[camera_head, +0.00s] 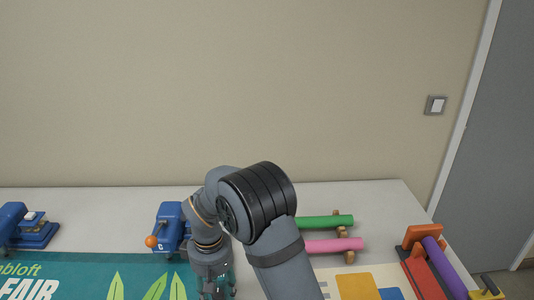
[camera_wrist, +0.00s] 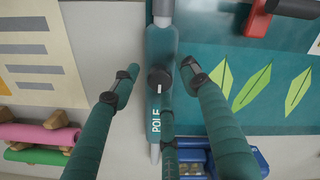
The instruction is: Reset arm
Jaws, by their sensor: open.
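My gripper (camera_head: 213,287) is at the bottom centre of the head view, pointing down at the worktable (camera_head: 385,195). In the wrist view my gripper (camera_wrist: 160,72) has its dark teal fingers spread apart, with nothing held between them. A teal unit marked "POLE" (camera_wrist: 161,50), with a black knob, lies below and between the fingers. I cannot tell how far below it is, and its lower part is partly hidden by a finger.
A blue device with an orange knob (camera_head: 168,226) stands left of my arm; another blue device (camera_head: 34,230) is far left. Green (camera_head: 325,222) and pink (camera_head: 330,245) rolls lie right of it. A red-orange stand with a purple roll (camera_head: 443,268) is at right. A poster (camera_head: 70,275) lies in front.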

